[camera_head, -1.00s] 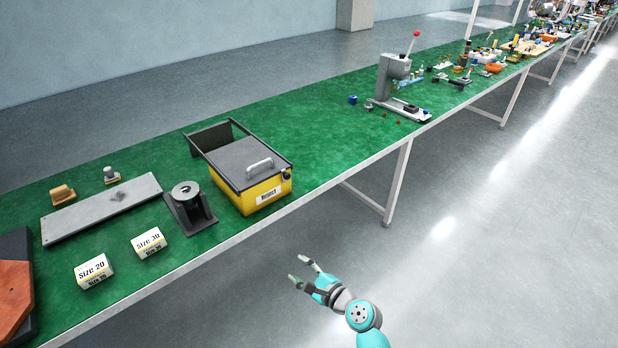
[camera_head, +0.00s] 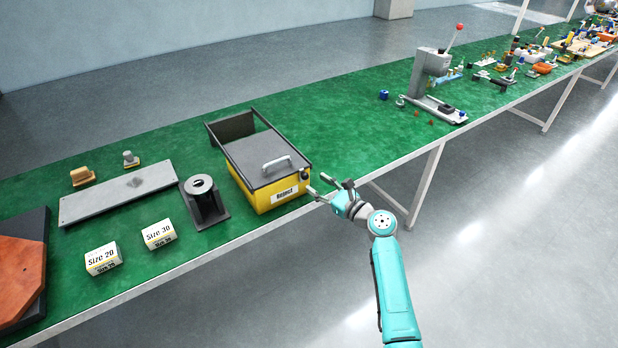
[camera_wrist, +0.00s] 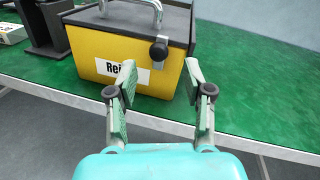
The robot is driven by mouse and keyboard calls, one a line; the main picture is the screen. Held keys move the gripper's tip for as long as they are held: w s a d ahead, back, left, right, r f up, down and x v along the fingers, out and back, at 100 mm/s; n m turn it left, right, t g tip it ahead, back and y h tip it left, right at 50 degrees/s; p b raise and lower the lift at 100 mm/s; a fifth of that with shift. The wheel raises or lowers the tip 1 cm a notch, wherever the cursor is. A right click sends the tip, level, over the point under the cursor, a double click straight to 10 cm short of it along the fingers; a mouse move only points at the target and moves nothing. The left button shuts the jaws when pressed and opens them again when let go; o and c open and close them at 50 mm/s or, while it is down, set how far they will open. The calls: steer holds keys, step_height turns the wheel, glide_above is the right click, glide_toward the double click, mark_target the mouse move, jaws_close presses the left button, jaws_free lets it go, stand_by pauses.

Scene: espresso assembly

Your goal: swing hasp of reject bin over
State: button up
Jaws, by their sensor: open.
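The reject bin (camera_head: 270,195) is a yellow box with a grey lid and a silver handle, on the green bench near its front edge. Its front label also shows in the wrist view (camera_wrist: 122,71). A dark hasp with a round knob (camera_wrist: 159,50) sits on the bin's front face, right of the label; it is small in the head view (camera_head: 304,174). My gripper (camera_head: 325,188) is open and empty, just off the bin's front right corner. In the wrist view my open fingers (camera_wrist: 160,80) frame the area below and around the knob, apart from it.
A black stand (camera_head: 205,203) is left of the bin, with Size 30 (camera_head: 159,235) and Size 20 (camera_head: 103,258) boxes in front. A grey plate (camera_head: 118,199) lies further left. A lever press (camera_head: 432,83) stands to the right.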

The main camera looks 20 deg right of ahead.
mark_target(307, 178)
steer(key=shift+x, duration=2.55)
steer(key=shift+s, duration=0.1)
jaws_close()
